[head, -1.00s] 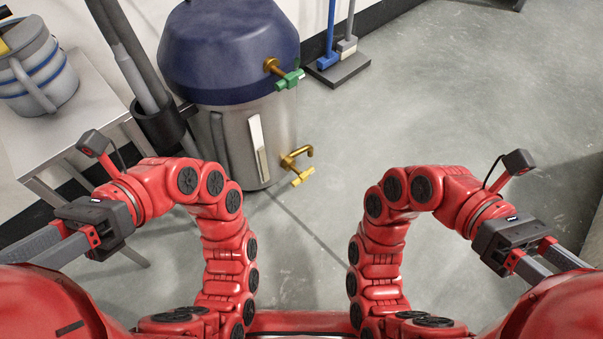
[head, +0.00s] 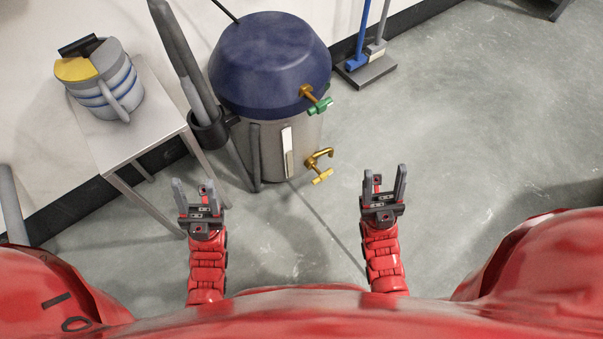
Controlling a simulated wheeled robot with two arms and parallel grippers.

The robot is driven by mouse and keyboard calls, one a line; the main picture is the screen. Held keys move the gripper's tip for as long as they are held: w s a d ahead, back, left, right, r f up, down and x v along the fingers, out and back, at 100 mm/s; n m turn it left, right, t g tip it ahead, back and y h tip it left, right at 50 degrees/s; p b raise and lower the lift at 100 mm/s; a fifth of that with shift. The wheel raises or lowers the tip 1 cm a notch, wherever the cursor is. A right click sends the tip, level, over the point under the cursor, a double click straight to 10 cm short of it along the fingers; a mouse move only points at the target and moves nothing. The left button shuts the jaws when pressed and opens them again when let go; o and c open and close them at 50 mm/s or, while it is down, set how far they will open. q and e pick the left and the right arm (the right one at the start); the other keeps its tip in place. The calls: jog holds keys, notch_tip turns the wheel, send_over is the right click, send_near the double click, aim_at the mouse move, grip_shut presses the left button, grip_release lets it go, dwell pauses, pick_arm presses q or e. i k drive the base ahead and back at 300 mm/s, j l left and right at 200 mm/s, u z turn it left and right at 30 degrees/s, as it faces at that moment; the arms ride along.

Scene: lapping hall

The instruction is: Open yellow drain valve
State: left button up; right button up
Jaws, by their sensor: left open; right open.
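The yellow drain valve (head: 321,176) is a small yellow handle on a brass spout low on the right side of a steel tank (head: 264,155) with a blue domed lid. Its handle is clear of both grippers. My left gripper (head: 194,186) is open and empty, left of the tank near the table legs. My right gripper (head: 385,175) is open and empty, to the right of the yellow valve and apart from it. Both grippers have their fingers pointing away from me.
A green-handled valve (head: 320,106) sits higher on the tank. A grey table (head: 140,135) with a striped jug (head: 112,90) stands left. A black holder (head: 209,131) with grey tubes stands beside the tank. Brushes on a dark base (head: 367,74) stand behind. The floor at right is clear.

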aim_at(322, 177)
jog(key=i+l+u, duration=0.1)
jog(key=l+u, duration=0.2)
jog(key=i+l+u, duration=0.1)
jog(key=l+u, duration=0.8)
jog(key=l, duration=2.3)
jog(key=j, duration=0.7)
